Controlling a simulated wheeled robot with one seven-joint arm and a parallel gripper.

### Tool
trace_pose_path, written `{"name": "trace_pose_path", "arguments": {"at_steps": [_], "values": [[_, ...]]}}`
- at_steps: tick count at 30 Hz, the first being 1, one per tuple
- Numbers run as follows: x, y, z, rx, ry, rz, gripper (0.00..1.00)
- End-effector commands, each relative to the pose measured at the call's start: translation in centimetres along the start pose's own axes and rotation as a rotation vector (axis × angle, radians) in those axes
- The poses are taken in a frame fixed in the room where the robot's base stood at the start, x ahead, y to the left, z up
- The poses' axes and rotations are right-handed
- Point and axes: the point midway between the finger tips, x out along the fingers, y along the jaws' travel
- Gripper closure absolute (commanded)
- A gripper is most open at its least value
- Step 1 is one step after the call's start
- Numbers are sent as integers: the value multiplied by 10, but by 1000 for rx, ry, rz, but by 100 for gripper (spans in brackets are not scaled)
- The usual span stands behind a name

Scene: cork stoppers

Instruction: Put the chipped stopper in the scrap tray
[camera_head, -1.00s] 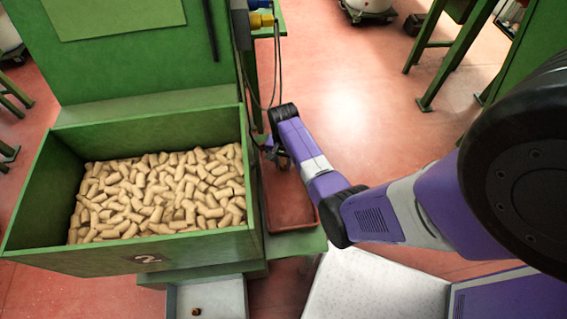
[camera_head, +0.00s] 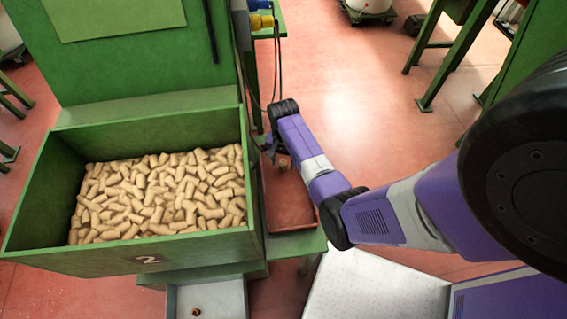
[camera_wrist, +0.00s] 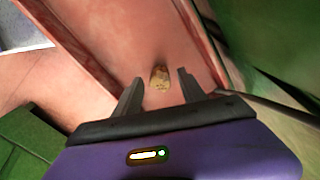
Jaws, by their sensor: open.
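The red scrap tray (camera_head: 290,215) stands just right of the big green bin; its walls also show in the wrist view (camera_wrist: 204,45). A small tan-brown stopper (camera_head: 284,163) is in the far part of the tray. In the wrist view the stopper (camera_wrist: 160,77) shows between my fingertips, with a gap on each side. My gripper (camera_head: 272,151) is open and over the tray's far end. I cannot make out a chip at this size. Another small brown stopper (camera_head: 196,311) lies in the grey tray (camera_head: 225,298) below the bin.
The green bin (camera_head: 125,254), full of pale corks (camera_head: 160,195), stands close left of the tray. Hanging cables (camera_head: 275,75) and blue and yellow fittings (camera_head: 261,20) are beyond my gripper. Open floor (camera_head: 345,115) lies to the right.

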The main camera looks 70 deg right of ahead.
Motion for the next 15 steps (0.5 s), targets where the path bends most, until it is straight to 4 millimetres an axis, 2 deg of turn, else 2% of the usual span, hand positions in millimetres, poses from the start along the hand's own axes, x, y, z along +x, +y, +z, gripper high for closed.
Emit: {"name": "trace_pose_path", "arguments": {"at_steps": [9, 15], "values": [[-66, -1, 0, 0, 3, -3, 51], [-93, 0, 0, 0, 2, -2, 51]]}}
